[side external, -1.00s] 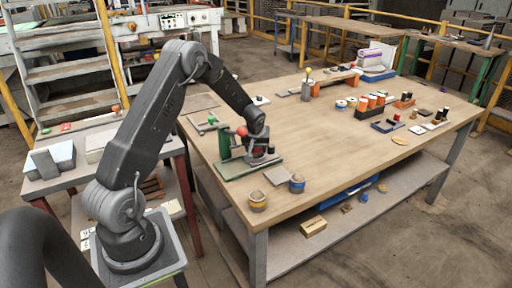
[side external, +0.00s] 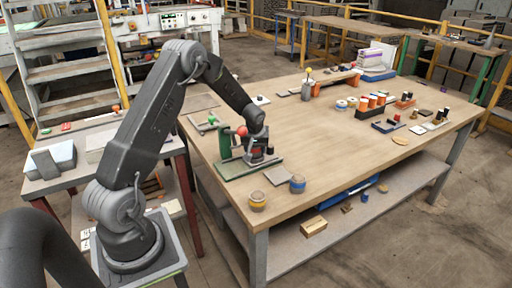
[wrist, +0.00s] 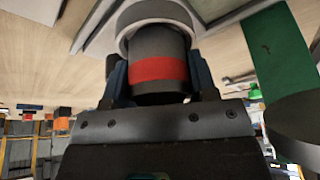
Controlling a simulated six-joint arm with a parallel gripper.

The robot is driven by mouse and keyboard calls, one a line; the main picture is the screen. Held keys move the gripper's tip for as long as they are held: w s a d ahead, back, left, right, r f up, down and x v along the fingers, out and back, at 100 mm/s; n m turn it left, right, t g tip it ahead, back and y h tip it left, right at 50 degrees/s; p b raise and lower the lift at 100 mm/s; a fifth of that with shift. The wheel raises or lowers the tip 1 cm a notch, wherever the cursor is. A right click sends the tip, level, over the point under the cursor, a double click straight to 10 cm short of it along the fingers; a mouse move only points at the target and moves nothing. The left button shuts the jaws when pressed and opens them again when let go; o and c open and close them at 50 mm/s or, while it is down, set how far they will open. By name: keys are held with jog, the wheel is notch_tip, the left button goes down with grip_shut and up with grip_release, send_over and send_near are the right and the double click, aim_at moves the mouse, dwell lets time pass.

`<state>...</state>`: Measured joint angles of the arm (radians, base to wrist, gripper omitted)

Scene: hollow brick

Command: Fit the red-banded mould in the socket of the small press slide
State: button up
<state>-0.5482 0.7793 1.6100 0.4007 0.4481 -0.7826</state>
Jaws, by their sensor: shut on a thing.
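The red-banded mould (wrist: 158,70) is a dark grey cylinder with a wide red band, held between the two fingers of my gripper (wrist: 160,85) in the wrist view. A pale grey ring (wrist: 122,38) lies around or against its far end; I cannot tell whether the mould sits inside it. In the side view my gripper (side external: 261,146) is low over the small press (side external: 225,145), which has a green column, a red ball knob and a flat base (side external: 238,169). The arm and gripper largely hide the mould and the slide's socket there.
A yellow-banded mould (side external: 257,201) and a blue-banded mould (side external: 297,184) stand near the table's front edge, beside a flat grey plate (side external: 276,175). The middle of the wooden table (side external: 330,145) is clear.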

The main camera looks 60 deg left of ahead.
jog(key=shift+w+r, duration=0.2)
jog(key=shift+r, duration=0.15)
dwell(0.4)
jog(key=shift+s+r, duration=0.15)
jog(key=shift+r, duration=0.1)
jog(key=shift+f, duration=0.65)
dwell(0.8)
jog(key=o, duration=1.1)
jog(key=shift+f, duration=0.1)
jog(key=shift+o, duration=0.7)
jog(key=shift+s, duration=0.1)
jog(key=shift+d, duration=0.1)
jog(key=shift+f, duration=0.1)
jog(key=shift+v, duration=4.15)
jog(key=shift+s, duration=0.1)
